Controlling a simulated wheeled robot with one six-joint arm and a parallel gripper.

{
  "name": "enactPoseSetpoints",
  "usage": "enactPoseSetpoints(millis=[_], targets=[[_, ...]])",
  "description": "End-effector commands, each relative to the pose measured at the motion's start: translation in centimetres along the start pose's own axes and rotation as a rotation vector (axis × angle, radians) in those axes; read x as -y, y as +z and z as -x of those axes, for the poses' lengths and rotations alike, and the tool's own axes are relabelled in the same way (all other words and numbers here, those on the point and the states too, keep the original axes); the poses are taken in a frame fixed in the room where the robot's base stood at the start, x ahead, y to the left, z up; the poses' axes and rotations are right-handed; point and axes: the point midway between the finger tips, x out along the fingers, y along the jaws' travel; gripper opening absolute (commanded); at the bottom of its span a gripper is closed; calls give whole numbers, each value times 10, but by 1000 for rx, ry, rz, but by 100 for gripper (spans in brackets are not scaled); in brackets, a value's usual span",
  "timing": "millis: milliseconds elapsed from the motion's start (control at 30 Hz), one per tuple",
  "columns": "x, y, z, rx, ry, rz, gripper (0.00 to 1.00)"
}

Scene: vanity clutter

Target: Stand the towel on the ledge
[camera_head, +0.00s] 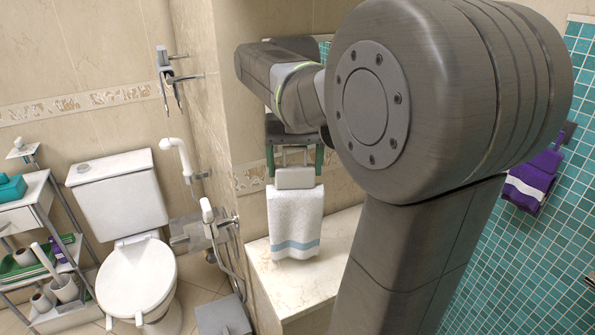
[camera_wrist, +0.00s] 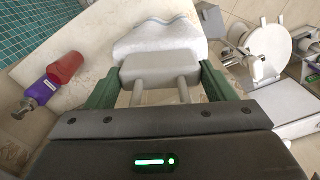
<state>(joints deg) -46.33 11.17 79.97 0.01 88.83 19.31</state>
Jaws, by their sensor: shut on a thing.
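The white towel (camera_head: 296,222) with a pale blue stripe near its lower edge hangs from a grey block with two rods (camera_head: 295,178). My gripper (camera_head: 294,170) points down above it, its green fingers on either side of the grey block, shut on this towel holder. In the wrist view the towel (camera_wrist: 155,42) lies beyond the grey block, between the fingers of my gripper (camera_wrist: 160,70). The pale marble ledge (camera_head: 275,292) is under the towel. I cannot tell whether the towel's lower edge touches it.
A toilet (camera_head: 135,275) and a shelf cart (camera_head: 35,222) stand to the left. A hand shower (camera_head: 207,212) is on the wall beside the ledge. A purple towel (camera_head: 530,180) hangs on the teal tiles at right. My arm hides the ledge's right part.

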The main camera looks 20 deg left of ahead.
Motion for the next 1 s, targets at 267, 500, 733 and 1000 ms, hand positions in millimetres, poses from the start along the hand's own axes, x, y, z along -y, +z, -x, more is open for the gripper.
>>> enactPoseSetpoints(millis=[267, 500, 733, 1000], targets=[[0, 0, -16, -1, 0, 0, 38], [0, 0, -20, 0, 0, 0, 38], [0, 0, -19, 0, 0, 0, 98], [0, 0, -13, -1, 0, 0, 98]])
